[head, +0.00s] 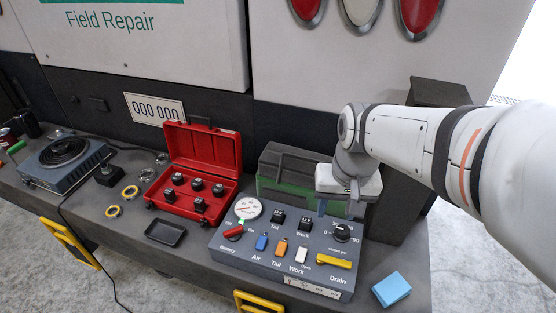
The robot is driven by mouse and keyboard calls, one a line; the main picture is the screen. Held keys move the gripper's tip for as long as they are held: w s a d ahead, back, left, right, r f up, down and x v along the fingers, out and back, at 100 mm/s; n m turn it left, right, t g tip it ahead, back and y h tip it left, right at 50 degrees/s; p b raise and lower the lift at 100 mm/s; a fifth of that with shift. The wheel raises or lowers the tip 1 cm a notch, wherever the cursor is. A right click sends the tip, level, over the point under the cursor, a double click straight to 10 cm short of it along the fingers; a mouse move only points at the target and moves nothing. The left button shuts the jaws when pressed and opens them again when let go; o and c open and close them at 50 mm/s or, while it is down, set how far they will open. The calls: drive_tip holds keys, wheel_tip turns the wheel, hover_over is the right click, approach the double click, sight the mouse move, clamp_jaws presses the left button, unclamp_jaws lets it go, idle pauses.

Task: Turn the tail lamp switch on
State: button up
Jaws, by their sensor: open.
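The grey-blue control panel (225,253) lies on the bench at front centre. An orange switch (281,247) above a "Tail" label stands in its lower row, between a blue switch (262,242) labelled "Air" and a white switch (301,254) labelled "Work". Two small black units (278,216) sit above them, seemingly also marked "Tail" and "Work". Whether the orange switch is on or off is too small to tell. My gripper (323,208) is open and points down over the panel's back right, right of the black units. Its fingers are partly hidden, and I cannot tell whether they touch anything.
The panel also carries a round gauge (248,208), a red rotary knob (233,232), a black dial (341,232) and a yellow drain lever (334,261). A green-grey box (283,175) stands close behind. An open red case (204,147) is left; a blue block (391,289) lies right.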

drive_tip(key=w+a+f+m+g+b, duration=0.1)
drive_tip(key=w+a+f+g+b, duration=0.35)
drive_tip(key=f, duration=0.45)
drive_tip(key=m+y+b, duration=0.1)
drive_tip(key=m+b, duration=0.1)
drive_tip(key=b, duration=0.1)
approach(280, 250)
drive_tip(key=shift+g, duration=0.45)
drive_tip(key=x, duration=0.5)
drive_tip(key=b+x, duration=0.1)
drive_tip(key=x, duration=0.1)
drive_tip(key=shift+w+f, duration=0.25)
drive_tip(key=shift+f, duration=0.3)
drive_tip(key=shift+c, duration=0.4)
